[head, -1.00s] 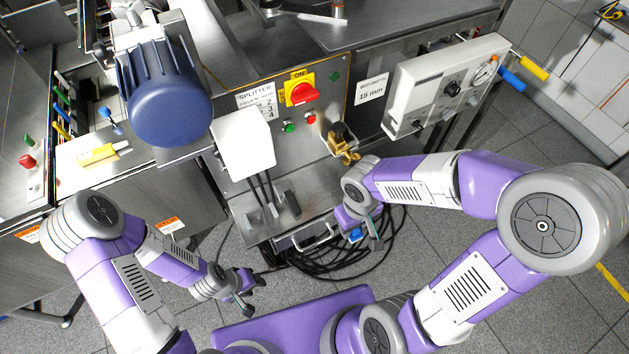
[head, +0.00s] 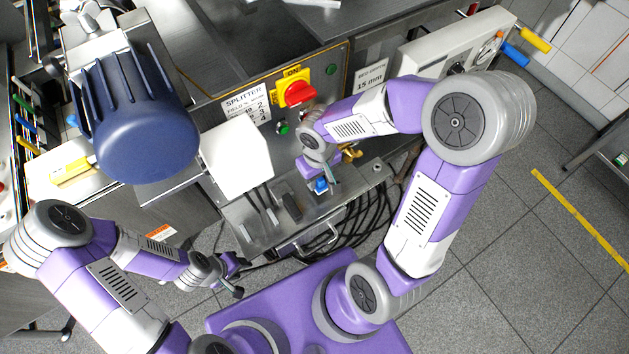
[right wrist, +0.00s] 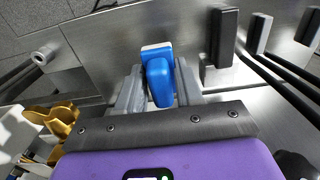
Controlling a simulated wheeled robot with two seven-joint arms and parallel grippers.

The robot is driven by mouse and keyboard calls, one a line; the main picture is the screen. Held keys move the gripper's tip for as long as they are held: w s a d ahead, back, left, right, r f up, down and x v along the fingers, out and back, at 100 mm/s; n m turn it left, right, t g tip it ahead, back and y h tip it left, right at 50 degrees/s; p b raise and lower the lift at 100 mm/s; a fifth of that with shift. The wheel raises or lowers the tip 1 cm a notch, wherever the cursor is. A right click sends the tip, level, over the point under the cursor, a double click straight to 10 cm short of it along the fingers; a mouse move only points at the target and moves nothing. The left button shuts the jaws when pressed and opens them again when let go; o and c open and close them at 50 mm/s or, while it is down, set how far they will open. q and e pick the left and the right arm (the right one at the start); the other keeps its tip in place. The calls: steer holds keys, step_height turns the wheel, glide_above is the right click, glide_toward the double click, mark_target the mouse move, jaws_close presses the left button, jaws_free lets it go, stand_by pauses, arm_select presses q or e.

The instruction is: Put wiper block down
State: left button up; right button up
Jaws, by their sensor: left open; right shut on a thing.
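The wiper block (right wrist: 158,68), blue on top with a white base, is between the two fingers of my right gripper (right wrist: 160,90) in the right wrist view. In the head view the wiper block (head: 321,185) shows as a small blue patch at my right gripper (head: 324,188), over the steel shelf (head: 340,204) below the splitter panel. I cannot tell whether its base touches the shelf. My left gripper (head: 238,276) is open and empty, low in front of the machine.
Black blocks (head: 291,207) stand on the shelf left of the wiper block; one also shows close by in the right wrist view (right wrist: 223,36). A brass fitting (head: 352,151) is behind my right gripper. Black cables (head: 362,228) hang beyond the shelf edge. A red switch (head: 299,93) is on the panel above.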

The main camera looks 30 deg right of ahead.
mark_target(318, 183)
steer(key=f+b, duration=0.2)
steer(key=f, duration=0.1)
steer(key=shift+w+f+b, duration=0.2)
steer(key=shift+b, duration=0.1)
steer(key=shift+w+f, duration=0.1)
steer(key=shift+f, duration=0.1)
steer(key=shift+w+r, duration=0.1)
steer(key=shift+w, duration=0.05)
steer(key=o, duration=0.9)
steer(key=shift+o, duration=0.2)
step_height(318, 183, up, 7)
steer(key=shift+r+p, duration=0.1)
steer(key=shift+p, duration=1.05)
